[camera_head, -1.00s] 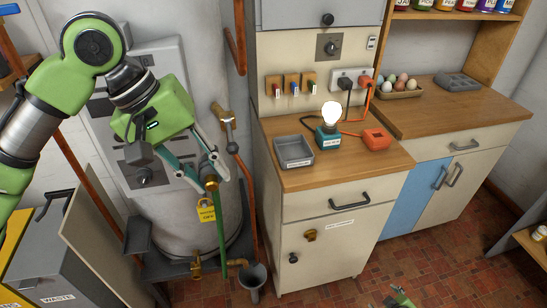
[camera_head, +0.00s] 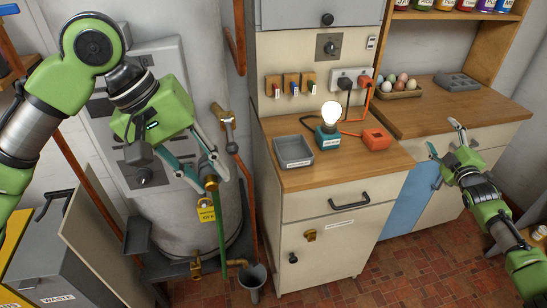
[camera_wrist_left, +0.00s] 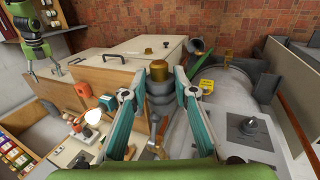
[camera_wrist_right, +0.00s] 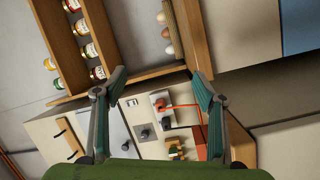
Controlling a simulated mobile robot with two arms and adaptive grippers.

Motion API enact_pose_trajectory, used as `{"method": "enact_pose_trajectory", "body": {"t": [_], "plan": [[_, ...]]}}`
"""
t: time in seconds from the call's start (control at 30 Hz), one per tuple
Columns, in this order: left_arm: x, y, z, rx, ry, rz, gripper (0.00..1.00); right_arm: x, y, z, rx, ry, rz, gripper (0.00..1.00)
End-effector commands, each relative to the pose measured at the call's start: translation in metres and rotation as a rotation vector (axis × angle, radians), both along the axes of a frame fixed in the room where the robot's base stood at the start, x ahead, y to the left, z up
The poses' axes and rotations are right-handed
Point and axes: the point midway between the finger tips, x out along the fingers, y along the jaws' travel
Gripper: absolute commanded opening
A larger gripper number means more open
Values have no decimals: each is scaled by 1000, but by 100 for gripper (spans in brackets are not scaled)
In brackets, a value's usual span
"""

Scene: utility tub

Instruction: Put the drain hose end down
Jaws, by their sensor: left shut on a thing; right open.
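My left gripper (camera_head: 211,179) is shut on the drain hose end, a brass-coloured coupling, in front of the grey tank. The green hose (camera_head: 221,240) hangs from it towards the floor, left of the grey drain funnel (camera_head: 253,276). The funnel also shows in the left wrist view (camera_wrist_left: 197,46), apart from the fingers. My right gripper (camera_head: 446,138) is open and empty before the right-hand counter.
A yellow tag (camera_head: 206,213) hangs beside the hose. A brass drain cock (camera_head: 197,265) sits low on the tank. A copper pipe (camera_head: 247,190) runs down beside it. The cabinet (camera_head: 325,245) stands right of the funnel. Open tiled floor lies in front.

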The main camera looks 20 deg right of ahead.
Motion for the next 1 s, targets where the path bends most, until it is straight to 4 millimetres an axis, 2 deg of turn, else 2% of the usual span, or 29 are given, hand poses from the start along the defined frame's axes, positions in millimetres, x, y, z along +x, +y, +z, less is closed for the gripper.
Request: {"method": "enact_pose_trajectory", "body": {"t": [0.03,0.17,0.3,0.37,0.4,0.47,0.5,0.57,0.6,0.67,0.7,0.77,0.8,0.87,1.0], "plan": [[0,0,0,0,0,0,4,5,-3,33,-44,-38,9,64],[0,0,0,0,0,0,4,12,-3,110,-156,-132,32,64],[0,0,0,0,0,0,4,13,10,193,-293,-238,61,64],[0,0,0,0,0,0,4,12,20,228,-358,-285,77,64],[0,0,0,0,0,0,4,11,28,250,-402,-319,88,64],[0,0,0,0,0,0,4,8,45,281,-477,-371,111,64],[0,0,0,0,0,0,4,5,60,300,-531,-408,128,64],[0,0,0,0,0,0,4,1,85,325,-615,-466,159,64],[0,0,0,0,0,0,4,-2,105,337,-676,-504,183,64],[0,0,0,0,0,0,4,-6,139,349,-764,-562,228,64],[0,0,0,0,0,0,4,-9,162,352,-822,-598,261,64],[0,0,0,0,0,0,4,-14,198,352,-902,-649,314,64],[0,0,0,0,0,0,4,-17,222,350,-952,-683,351,64],[0,0,0,0,0,0,4,-23,257,343,-1021,-729,408,64],[0,0,0,0,0,0,4,-39,336,319,-1173,-832,548,64]]}}
